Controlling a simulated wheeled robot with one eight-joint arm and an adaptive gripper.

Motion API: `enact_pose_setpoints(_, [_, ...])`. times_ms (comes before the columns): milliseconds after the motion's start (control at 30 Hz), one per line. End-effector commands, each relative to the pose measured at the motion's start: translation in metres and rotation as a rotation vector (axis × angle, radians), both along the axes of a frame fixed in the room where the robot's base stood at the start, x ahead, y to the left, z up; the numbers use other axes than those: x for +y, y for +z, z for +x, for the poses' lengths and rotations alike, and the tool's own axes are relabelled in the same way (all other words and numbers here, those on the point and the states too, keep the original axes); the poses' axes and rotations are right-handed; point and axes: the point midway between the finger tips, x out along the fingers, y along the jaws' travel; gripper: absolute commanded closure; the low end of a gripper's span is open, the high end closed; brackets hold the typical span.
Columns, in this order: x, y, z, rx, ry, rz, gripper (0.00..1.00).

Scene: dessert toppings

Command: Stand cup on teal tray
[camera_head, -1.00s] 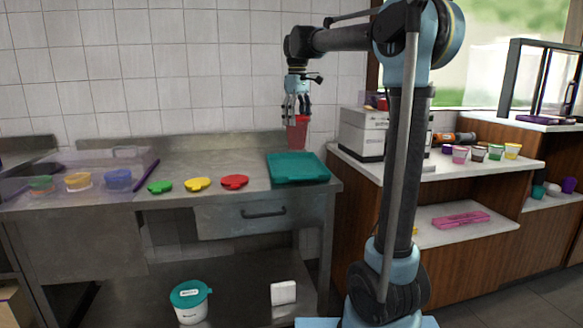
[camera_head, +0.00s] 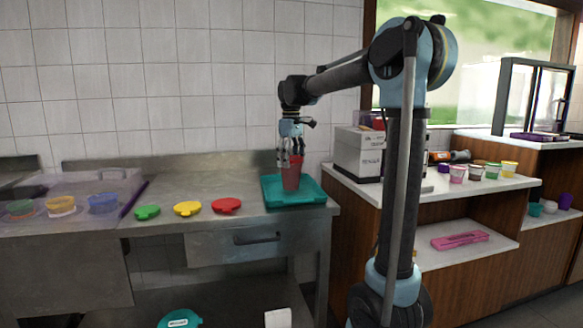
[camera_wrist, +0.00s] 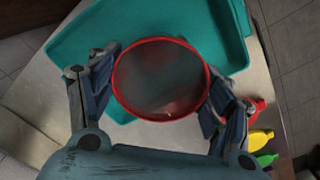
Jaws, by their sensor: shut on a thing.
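A red cup (camera_head: 291,179) is upright in my gripper (camera_head: 290,161), whose fingers are closed around its sides. In the head view the cup's lower end overlaps the teal tray (camera_head: 317,194), a shallow rimmed tray at the right end of the metal counter. I cannot tell whether its base touches the tray. In the wrist view I look down into the open cup (camera_wrist: 160,80), between the two fingers. The teal tray (camera_wrist: 75,45) spreads behind it, and the cup hides part of the tray's near side.
Several tubs stand under a clear cover at far left. A white shelf (camera_head: 440,190) with small cups and a boxy machine (camera_head: 358,152) is at the right.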

Motion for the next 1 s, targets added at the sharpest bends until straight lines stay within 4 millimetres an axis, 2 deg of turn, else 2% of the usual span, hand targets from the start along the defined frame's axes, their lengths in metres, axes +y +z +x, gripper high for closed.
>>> enact_pose_setpoints(133, [0.0,-0.017,0.0,0.0,0.0,0.0,0.48])
enact_pose_setpoints(433, [0.0,-0.019,0.0,0.0,-0.001,0.0,0.48])
enact_pose_setpoints(467, [0.0,-0.02,0.0,0.0,-0.001,0.0,0.25])
enact_pose_setpoints(533, [0.0,-0.019,0.0,0.0,-0.001,0.0,0.1])
enact_pose_setpoints(567, [0.0,-0.019,0.0,0.0,-0.001,0.0,0.07])
enact_pose_setpoints(1000, [-0.001,-0.017,0.0,0.0,-0.001,0.0,0.07])
